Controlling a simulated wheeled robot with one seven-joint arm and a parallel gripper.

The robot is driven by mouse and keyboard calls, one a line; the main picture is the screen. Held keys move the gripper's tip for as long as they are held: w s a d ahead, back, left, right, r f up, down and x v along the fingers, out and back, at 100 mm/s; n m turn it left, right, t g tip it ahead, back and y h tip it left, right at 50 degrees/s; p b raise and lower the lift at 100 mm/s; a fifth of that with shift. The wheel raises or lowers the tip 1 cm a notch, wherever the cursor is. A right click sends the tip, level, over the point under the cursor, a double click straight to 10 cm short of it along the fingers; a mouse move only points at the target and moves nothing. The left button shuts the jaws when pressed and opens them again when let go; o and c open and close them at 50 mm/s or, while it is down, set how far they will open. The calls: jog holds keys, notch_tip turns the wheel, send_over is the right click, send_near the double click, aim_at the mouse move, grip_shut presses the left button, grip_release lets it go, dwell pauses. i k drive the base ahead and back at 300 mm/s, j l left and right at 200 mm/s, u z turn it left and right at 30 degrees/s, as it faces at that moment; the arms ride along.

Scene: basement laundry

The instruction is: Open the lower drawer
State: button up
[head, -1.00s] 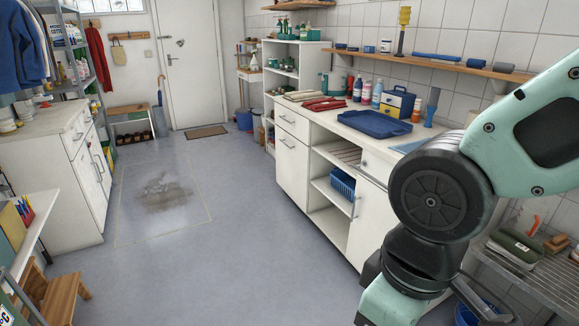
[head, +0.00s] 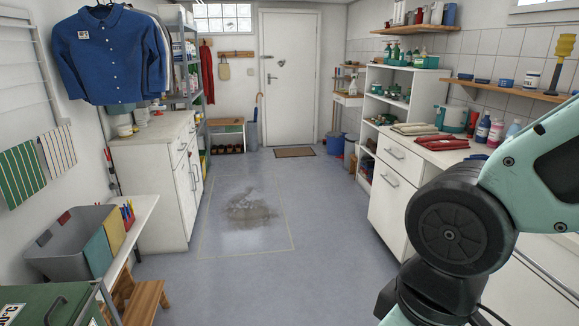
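The white counter cabinet on the right has two fronts stacked at its far end. The upper drawer (head: 400,153) is shallow, with a bar handle. Below it, the lower drawer (head: 390,208) has a taller white front, with a grey bar handle (head: 389,180) near its top edge. Both look closed. My arm crosses the right side of the head view and hides the cabinet's nearer part. My gripper is outside the picture, so its state and its distance from the drawer do not show.
Open grey floor (head: 300,270) with a dark wet patch (head: 248,208) lies left of the cabinet. A wooden step stool (head: 140,300), a grey bin (head: 75,240) and a white cabinet (head: 150,195) line the left. Folded towels (head: 440,142) lie on the counter.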

aim_at(391, 193)
jog(key=i+j+u, duration=0.2)
jog(key=i, duration=1.75)
jog(key=i+j+z, duration=0.15)
jog(key=i+z, duration=0.25)
jog(key=i, duration=0.15)
jog(key=i+j+z, duration=0.3)
jog(key=i+z, duration=0.15)
jog(key=i, duration=0.15)
jog(key=i+j+z, duration=0.4)
jog(key=i+j, duration=0.1)
